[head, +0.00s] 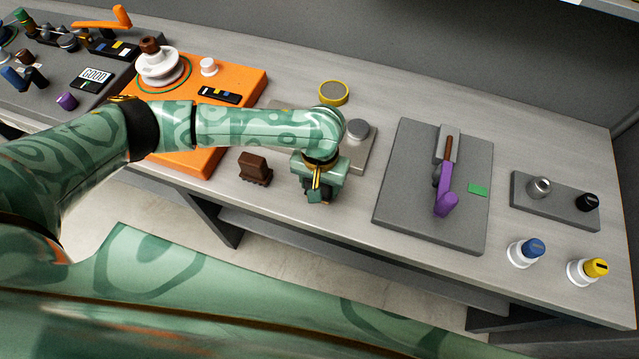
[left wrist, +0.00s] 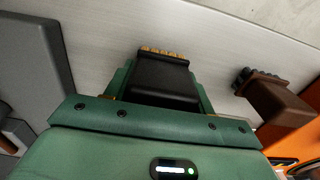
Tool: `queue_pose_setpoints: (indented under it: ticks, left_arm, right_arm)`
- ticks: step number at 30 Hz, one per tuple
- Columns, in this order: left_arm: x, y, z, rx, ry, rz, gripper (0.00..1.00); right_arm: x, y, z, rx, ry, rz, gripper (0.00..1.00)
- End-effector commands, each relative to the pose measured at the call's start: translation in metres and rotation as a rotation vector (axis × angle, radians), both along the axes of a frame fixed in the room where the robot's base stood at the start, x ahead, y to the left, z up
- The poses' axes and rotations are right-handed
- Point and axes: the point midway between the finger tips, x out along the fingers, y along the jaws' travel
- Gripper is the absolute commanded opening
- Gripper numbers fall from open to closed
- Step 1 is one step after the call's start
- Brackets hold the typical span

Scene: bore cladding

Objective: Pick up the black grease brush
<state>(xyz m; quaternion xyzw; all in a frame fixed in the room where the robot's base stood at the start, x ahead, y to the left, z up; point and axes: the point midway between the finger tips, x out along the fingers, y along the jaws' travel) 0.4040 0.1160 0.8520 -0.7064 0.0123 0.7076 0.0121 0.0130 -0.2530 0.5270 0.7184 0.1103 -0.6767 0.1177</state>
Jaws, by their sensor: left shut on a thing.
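The black grease brush (left wrist: 161,78), a dark block with tan bristles along its far end, sits between the fingers of my left gripper (left wrist: 158,85) in the left wrist view. The gripper is shut on it. In the head view my left gripper (head: 317,190) is over the front part of the bench, just right of a brown brush, and it hides most of the black brush. I cannot tell whether the brush touches the bench top. My right gripper is not in view.
The brown brush (head: 255,169) stands close to the left of my gripper and also shows in the left wrist view (left wrist: 276,98). A grey board (head: 400,190) with a purple-handled tool lies to the right. An orange board (head: 250,90) lies to the left.

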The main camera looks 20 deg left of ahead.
Motion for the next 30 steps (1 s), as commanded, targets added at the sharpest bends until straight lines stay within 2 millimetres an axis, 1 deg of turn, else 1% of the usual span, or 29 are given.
queue_pose_setpoints:
  ticks: [1,3,5,9,11,12,15,18,21,25,30]
  left_arm:
    - [0.001,0.000,0.014,-0.001,-0.005,0.000,0.13]
    - [0.001,0.000,0.029,0.000,-0.006,0.000,0.13]
    - [-0.009,0.007,0.041,0.000,-0.004,-0.001,0.13]
    - [-0.035,0.023,0.078,0.001,-0.004,-0.001,0.13]
    - [-0.047,0.030,0.092,0.000,-0.003,-0.001,0.13]
    - [-0.058,0.038,0.094,0.002,-0.001,-0.001,0.13]
    - [-0.080,0.051,0.104,0.001,-0.001,0.000,0.13]
    - [-0.097,0.062,0.111,0.001,0.000,0.000,0.13]
    - [-0.109,0.069,0.115,0.000,0.001,0.000,0.13]
    - [-0.117,0.073,0.118,0.000,-0.001,0.000,0.13]
    - [-0.118,0.075,0.118,0.000,-0.001,0.000,0.13]
  right_arm:
    - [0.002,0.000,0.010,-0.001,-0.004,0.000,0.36]
    - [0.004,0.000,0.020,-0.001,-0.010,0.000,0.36]
    - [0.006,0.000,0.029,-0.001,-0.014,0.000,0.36]
    - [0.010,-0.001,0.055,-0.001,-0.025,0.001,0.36]
    - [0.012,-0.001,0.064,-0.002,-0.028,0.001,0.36]
    - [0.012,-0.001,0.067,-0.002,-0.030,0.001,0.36]
    - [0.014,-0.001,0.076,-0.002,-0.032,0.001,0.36]
    - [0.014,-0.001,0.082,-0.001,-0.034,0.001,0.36]
    - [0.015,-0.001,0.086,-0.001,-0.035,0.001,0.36]
    - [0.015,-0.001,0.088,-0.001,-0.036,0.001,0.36]
    - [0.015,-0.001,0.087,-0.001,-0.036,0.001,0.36]
